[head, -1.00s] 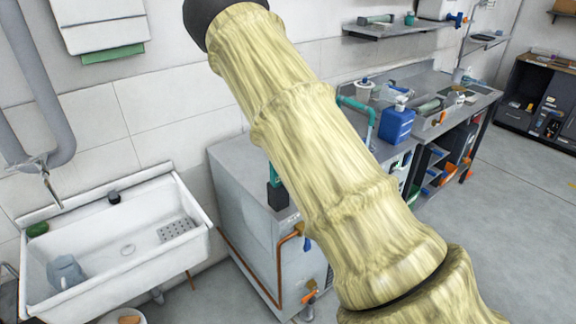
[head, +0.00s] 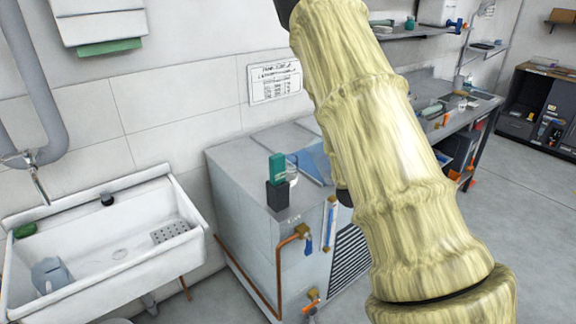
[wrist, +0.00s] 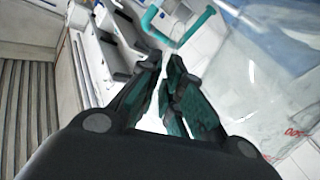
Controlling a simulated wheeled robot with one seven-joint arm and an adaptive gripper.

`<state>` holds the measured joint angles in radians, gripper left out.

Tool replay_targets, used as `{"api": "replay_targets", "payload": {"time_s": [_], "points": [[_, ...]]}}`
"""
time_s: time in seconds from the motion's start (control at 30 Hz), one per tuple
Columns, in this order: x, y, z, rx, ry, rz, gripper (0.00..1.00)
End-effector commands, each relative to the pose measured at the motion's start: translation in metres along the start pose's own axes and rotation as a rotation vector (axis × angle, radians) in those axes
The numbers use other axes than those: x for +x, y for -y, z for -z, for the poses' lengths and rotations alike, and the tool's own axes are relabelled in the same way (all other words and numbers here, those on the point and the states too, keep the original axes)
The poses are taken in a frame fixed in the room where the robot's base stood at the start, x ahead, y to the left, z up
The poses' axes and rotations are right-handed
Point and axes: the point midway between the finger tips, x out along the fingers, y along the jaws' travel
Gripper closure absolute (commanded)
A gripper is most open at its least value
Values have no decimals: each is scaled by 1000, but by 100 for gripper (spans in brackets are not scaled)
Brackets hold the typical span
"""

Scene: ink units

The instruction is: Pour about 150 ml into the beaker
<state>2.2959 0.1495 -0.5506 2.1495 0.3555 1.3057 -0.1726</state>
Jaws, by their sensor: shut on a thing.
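In the wrist view my gripper (wrist: 164,64) has its dark, teal-padded fingers close together. It is shut on what appears to be a large clear jug (wrist: 260,75) with red markings, which fills the right side. A teal bent bar (wrist: 180,42), apparently its handle, shows just beyond the fingertips. Where the fingers touch is unclear, as is the fill level. In the head view my arm hides the gripper. A small pale, see-through thing (head: 292,176) shows on the cabinet; I cannot tell if it is the beaker.
A grey cabinet (head: 232,161) with a copper pipe stands in the middle. A teal block in a black holder (head: 277,196) sits on it. A white sink (head: 105,257) holds a bluish jug (head: 50,274). A workbench (head: 482,106) runs along the back right; open floor (head: 533,215) lies right.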

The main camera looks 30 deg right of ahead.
Motion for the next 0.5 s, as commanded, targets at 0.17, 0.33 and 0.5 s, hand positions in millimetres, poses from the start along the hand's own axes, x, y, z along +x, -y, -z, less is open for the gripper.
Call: {"api": "replay_targets", "payload": {"time_s": [0.17, 0.33, 0.5], "points": [[0, -6, -18, 109, 4, 1, 100], [0, -8, -32, 214, 6, 3, 100], [1, -8, -46, 313, 8, 6, 100]]}}
